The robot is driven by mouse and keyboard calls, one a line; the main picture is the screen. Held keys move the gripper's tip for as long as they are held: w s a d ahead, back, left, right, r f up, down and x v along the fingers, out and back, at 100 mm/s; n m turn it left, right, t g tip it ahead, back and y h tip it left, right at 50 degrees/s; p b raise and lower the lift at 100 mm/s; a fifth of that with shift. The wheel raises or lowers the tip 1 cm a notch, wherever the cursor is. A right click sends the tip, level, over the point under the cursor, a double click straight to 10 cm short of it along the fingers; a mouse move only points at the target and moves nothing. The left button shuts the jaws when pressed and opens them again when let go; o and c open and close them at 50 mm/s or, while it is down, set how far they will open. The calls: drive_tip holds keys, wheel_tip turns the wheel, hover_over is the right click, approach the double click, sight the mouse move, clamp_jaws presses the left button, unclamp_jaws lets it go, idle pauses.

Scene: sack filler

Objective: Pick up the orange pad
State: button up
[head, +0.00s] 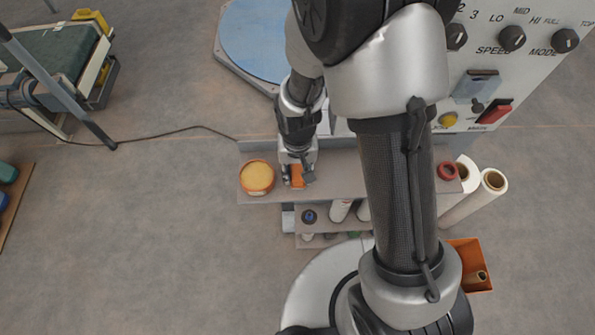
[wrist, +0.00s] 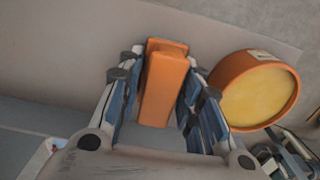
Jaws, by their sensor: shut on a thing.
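The orange pad (wrist: 162,88) is a small block that stands between the two fingers of my gripper (wrist: 160,92) in the wrist view. The fingers are shut on its two sides. In the head view the pad (head: 297,175) shows as a small orange patch at the tip of my gripper (head: 298,177), over the grey shelf (head: 340,187). Whether the pad still touches the shelf I cannot tell.
A round orange tub with a yellow top (head: 257,178) stands just left of my gripper; it also shows in the wrist view (wrist: 258,90). A red ring (head: 447,171) and pale rolls (head: 492,182) are at the right. A control panel (head: 500,60) rises behind.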

sight(297, 168)
drive_tip(key=shift+c, duration=1.2)
wheel_tip(297, 168, up, 20)
drive_tip(key=p, duration=0.6)
drive_tip(key=shift+p, duration=0.35)
drive_tip(key=o, duration=0.4)
drive_tip(key=shift+c, duration=1.4)
